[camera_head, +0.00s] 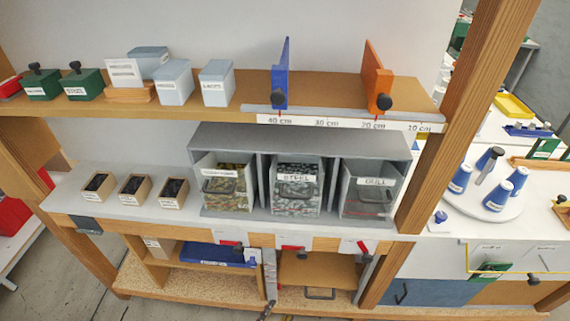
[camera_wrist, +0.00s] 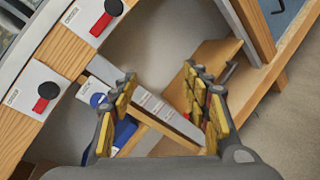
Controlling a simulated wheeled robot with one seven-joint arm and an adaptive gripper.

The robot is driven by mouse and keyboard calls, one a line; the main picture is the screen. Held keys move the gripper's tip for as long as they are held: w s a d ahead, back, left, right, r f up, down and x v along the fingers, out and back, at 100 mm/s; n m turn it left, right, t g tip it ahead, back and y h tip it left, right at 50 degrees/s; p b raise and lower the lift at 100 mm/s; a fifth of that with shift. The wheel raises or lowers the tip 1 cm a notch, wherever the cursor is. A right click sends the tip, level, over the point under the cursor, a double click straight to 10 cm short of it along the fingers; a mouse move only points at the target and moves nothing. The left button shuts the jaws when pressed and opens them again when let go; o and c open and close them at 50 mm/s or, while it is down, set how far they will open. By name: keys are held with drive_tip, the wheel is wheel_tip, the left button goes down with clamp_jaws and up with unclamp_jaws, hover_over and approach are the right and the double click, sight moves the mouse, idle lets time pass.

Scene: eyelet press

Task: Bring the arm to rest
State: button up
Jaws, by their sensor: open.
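My gripper (camera_wrist: 160,95) shows in the wrist view with its two yellow-padded fingers spread apart. Nothing is between them. Below and beyond them are a wooden shelf and a blue item (camera_wrist: 124,131) in the lower part of the bench. The fingers look apart from the bench, though their exact clearance is hard to tell. In the head view I cannot clearly make out the gripper or the arm.
The bench has an upper shelf (camera_head: 190,111) with boxes and blue and orange stops. A grey rack (camera_head: 300,137) holds bins on the worktop. Red-and-black latches (camera_wrist: 46,95) line the bench front. A wooden post (camera_head: 465,110) stands right. The floor (camera_wrist: 285,120) looks clear in the wrist view.

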drive_tip(key=s+d+r+m+g, duration=0.2)
drive_tip(key=d+r+m+g, duration=0.15)
drive_tip(key=r+g, duration=0.2)
drive_tip(key=s+d+r+m+g+p, duration=0.1)
drive_tip(key=s+d+r+m+g, duration=0.15)
drive_tip(key=r+m+g, duration=0.35)
drive_tip(key=s+d+r+m+g, duration=0.1)
drive_tip(key=s+d+r+g, duration=0.2)
drive_tip(key=r, duration=0.4)
drive_tip(key=d+r+m+t+y, duration=0.1)
drive_tip(key=d+r+m, duration=0.3)
drive_tip(key=r, duration=0.4)
drive_tip(key=w+d+r+m+t+y+p, duration=0.1)
drive_tip(key=d+r+m+t+y, duration=0.1)
drive_tip(key=r, duration=0.7)
drive_tip(key=w+d+r+m+t+y, duration=0.1)
drive_tip(key=d+r+m+y, duration=0.3)
drive_tip(key=r, duration=0.5)
drive_tip(key=shift+d+r+m+t, duration=0.15)
drive_tip(key=shift+d+m+t, duration=0.5)
drive_tip(key=shift+d+m, duration=0.45)
drive_tip(key=shift+d, duration=0.1)
